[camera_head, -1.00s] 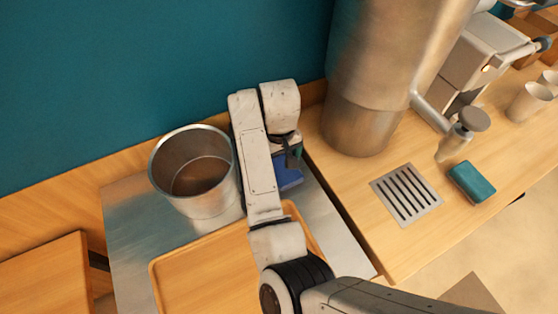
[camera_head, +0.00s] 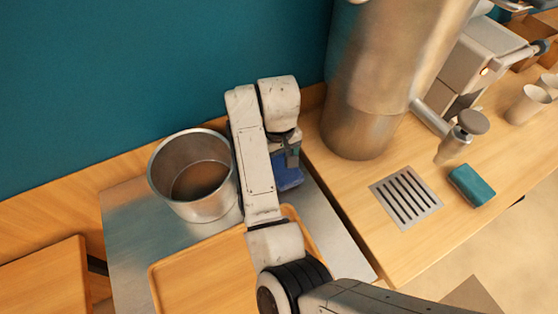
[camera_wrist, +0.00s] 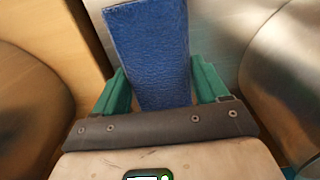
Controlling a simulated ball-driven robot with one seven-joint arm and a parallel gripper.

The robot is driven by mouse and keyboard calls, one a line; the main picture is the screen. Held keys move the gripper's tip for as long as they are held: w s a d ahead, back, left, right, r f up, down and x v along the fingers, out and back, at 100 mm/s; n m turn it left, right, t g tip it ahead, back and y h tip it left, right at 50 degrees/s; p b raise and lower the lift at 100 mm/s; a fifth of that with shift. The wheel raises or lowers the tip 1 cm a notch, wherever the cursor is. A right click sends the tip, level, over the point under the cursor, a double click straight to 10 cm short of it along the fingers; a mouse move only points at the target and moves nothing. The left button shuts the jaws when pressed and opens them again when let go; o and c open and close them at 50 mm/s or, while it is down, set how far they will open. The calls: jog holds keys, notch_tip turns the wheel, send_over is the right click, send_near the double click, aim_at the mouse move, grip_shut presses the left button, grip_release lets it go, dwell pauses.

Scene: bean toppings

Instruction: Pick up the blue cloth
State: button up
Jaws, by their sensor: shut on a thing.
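The blue cloth (camera_wrist: 152,50) is a folded, textured block between the two green fingers of my gripper (camera_wrist: 162,88) in the wrist view. The fingers press against its left and right sides. In the head view the blue cloth (camera_head: 287,176) shows below my gripper (camera_head: 290,160), over the metal surface, partly hidden by my arm. I cannot tell whether it still touches the surface.
A metal pot (camera_head: 194,205) stands left of my arm. A wooden tray (camera_head: 160,285) lies in front, partly under my arm. A large steel cylinder (camera_head: 360,120) stands close on the right. A drain grate (camera_head: 405,197) and a teal sponge (camera_head: 472,186) lie further right.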

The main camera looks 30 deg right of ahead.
jog(key=s+r+p, duration=0.1)
jog(key=r, duration=0.1)
jog(key=s+a+r+p, duration=0.1)
jog(key=s+r, duration=0.1)
jog(key=r, duration=0.1)
jog(key=s+r+p, duration=0.2)
jog(key=r, duration=0.1)
jog(key=shift+a+r, duration=0.2)
jog(key=shift+a, duration=0.15)
jog(key=s+a+r+p, duration=0.1)
jog(key=s+a+r, duration=0.1)
jog(key=s, duration=0.6)
jog(key=shift+s+r, duration=0.3)
jog(key=shift+r, duration=0.1)
jog(key=o, duration=0.6)
jog(key=c, duration=0.5)
jog(key=shift+s, duration=0.1)
